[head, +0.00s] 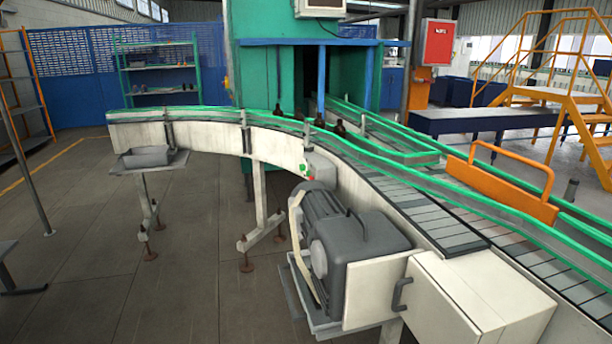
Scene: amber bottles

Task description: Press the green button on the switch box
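A small pale switch box (320,168) is mounted on the outer side of the curved conveyor, just above and behind the grey motor. Tiny red and green spots show on its left face. The green button (308,177) is only a few pixels wide, and I cannot tell whether it is pressed. Neither of my grippers shows in the head view.
The conveyor (280,135) with green rails curves across the middle. Several dark bottles (339,128) stand on it. The grey motor (345,235) and a white cabinet (470,300) stick out in front. The floor (190,250) at left is mostly clear.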

